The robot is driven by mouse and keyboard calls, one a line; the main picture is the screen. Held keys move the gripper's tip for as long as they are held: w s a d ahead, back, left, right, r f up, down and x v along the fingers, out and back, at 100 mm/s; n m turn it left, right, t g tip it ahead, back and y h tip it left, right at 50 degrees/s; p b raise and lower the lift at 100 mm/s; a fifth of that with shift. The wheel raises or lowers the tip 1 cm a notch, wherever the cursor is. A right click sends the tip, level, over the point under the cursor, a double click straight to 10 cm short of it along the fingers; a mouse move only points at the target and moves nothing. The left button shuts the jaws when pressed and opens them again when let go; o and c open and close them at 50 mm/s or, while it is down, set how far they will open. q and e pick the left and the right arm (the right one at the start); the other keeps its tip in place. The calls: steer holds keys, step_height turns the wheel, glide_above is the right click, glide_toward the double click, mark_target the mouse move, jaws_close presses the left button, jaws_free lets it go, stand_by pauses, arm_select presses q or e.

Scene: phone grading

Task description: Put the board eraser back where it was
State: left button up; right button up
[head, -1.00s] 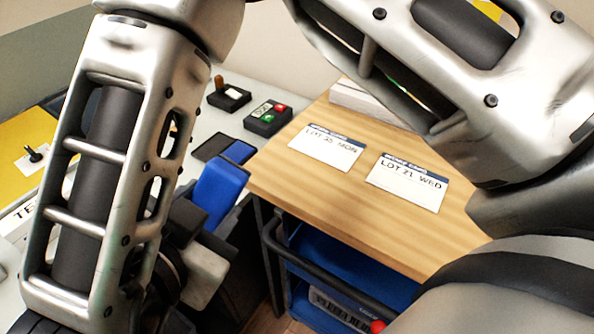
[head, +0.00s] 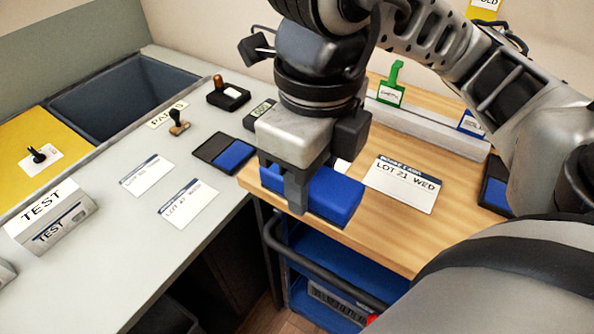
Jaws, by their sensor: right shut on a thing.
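The board eraser (head: 335,197) is a blue block. My right gripper (head: 298,190) comes down from above and is shut on it, with a dark finger across its front face. The eraser is over the near left corner of the wooden table (head: 400,245), partly hidden by the gripper. I cannot tell whether it touches the tabletop. My left gripper is not in view.
A card marked LOT 21 WED (head: 405,184) lies just right of the eraser. A blue cart (head: 335,275) stands below the wooden table. A green tag (head: 391,88) stands behind.

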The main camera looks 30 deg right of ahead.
steer(key=w+d+f, duration=0.1)
steer(key=w+f, duration=0.1)
steer(key=w, duration=0.1)
steer(key=w+d+f, duration=0.2)
steer(key=w+f, duration=0.1)
steer(key=w, duration=0.1)
steer(key=w+d+f, duration=0.2)
steer(key=w+f, duration=0.1)
steer(key=shift+w+d+f+b, duration=0.2)
steer(key=shift+w+b, duration=0.05)
steer(key=shift+b, duration=0.15)
steer(key=shift+w+d+f, duration=0.1)
steer(key=shift+w+f, duration=0.05)
steer(key=shift+f, duration=0.1)
steer(key=shift+w+d+f, duration=0.1)
steer(key=shift+w+f, duration=0.05)
steer(key=shift+f, duration=0.75)
steer(key=shift+w+f, duration=0.1)
steer(key=shift+f, duration=0.8)
